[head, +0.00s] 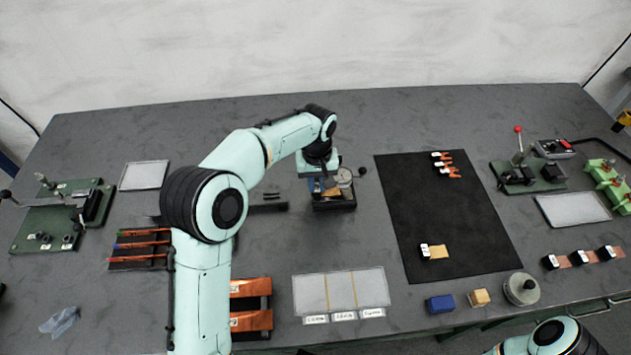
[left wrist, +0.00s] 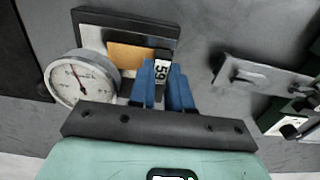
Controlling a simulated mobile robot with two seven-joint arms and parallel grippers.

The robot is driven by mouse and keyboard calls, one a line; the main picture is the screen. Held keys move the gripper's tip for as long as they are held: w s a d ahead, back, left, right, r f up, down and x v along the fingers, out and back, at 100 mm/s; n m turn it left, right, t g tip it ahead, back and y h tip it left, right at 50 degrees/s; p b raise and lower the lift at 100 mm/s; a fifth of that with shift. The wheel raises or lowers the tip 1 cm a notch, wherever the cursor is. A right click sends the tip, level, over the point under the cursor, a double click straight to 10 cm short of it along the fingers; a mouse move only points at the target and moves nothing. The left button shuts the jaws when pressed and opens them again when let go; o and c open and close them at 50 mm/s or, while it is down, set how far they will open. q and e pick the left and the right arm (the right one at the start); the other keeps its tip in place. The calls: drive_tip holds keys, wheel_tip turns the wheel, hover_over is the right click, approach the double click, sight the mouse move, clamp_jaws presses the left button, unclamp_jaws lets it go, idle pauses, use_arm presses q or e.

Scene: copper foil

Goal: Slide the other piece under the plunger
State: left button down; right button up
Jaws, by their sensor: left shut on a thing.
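My left gripper (head: 318,187) is at the dial gauge (head: 343,176) in the middle of the table. In the left wrist view its blue fingers (left wrist: 163,78) are shut on the black tag block (left wrist: 162,69) with a white label reading 59. A copper foil piece (left wrist: 128,54) extends from this block over the gauge's black base (left wrist: 100,18). The round white dial (left wrist: 78,78) is beside it. The plunger tip is hidden, so I cannot tell whether the foil is under it. Another tagged foil piece (head: 439,252) lies on the black mat (head: 455,205). My right gripper is out of view.
A clear sheet with divided, labelled fields (head: 341,290) lies in front of the gauge. A blue block (head: 439,304), a tan block (head: 480,298) and a round metal weight (head: 521,289) stand near the front edge.

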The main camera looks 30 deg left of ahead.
use_arm(q)
drive_tip(key=shift+w+d+p, duration=0.35)
drive_tip(key=shift+d, duration=0.3)
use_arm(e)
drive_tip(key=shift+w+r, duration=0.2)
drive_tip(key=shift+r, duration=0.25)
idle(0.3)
use_arm(q)
drive_tip(key=c, duration=1.4)
unclamp_jaws()
drive_tip(key=shift+d+r, duration=0.1)
drive_tip(key=shift+r, duration=0.1)
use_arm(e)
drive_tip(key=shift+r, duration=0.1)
use_arm(q)
drive_tip(key=shift+r+p, duration=0.3)
drive_tip(key=shift+r, duration=0.1)
drive_tip(key=shift+s+d+r+p, duration=0.15)
drive_tip(key=shift+r+p, duration=0.2)
drive_tip(key=shift+r, duration=0.3)
drive_tip(key=shift+s+d+r+p, duration=0.1)
drive_tip(key=shift+r+p, duration=0.25)
drive_tip(key=shift+r, duration=0.25)
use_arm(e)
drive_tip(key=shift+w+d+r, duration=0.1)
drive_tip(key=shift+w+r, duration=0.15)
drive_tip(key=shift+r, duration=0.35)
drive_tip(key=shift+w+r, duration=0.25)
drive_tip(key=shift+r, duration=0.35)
